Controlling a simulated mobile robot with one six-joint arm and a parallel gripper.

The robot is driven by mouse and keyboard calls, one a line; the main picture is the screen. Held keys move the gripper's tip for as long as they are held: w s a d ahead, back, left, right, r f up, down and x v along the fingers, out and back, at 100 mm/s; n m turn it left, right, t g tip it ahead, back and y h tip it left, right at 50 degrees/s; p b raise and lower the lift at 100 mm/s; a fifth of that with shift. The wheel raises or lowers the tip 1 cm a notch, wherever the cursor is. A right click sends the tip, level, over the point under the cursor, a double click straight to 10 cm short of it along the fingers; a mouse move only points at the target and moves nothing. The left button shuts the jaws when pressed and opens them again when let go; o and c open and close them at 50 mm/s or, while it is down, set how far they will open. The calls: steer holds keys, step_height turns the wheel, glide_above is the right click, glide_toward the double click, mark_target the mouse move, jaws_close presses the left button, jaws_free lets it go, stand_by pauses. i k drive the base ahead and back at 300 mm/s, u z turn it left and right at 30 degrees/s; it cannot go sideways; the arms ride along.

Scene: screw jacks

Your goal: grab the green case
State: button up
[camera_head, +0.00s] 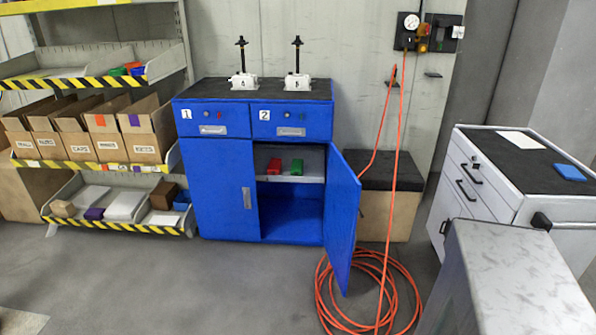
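A small green case (297,166) sits on the inner shelf (313,180) of the blue cabinet (222,180), just right of a red case (274,166). The cabinet's right door (342,220) stands open toward me, so the green case shows. The left door is shut. Another green item (137,71) lies in the upper tray of the rack at the left, beside a red one. My gripper is not in view.
Two screw jacks (243,80) (297,80) stand on the cabinet top. A white drawer cart (470,185) stands at the right. The floor before the cabinet's left half is clear.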

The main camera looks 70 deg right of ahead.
mark_target(297, 166)
steer(key=z, duration=0.3)
steer(key=i, duration=1.55)
steer(key=z, duration=0.85)
steer(key=i, duration=0.55)
steer(key=z, duration=0.9)
steer(key=i, duration=0.75)
steer(key=z, duration=0.4)
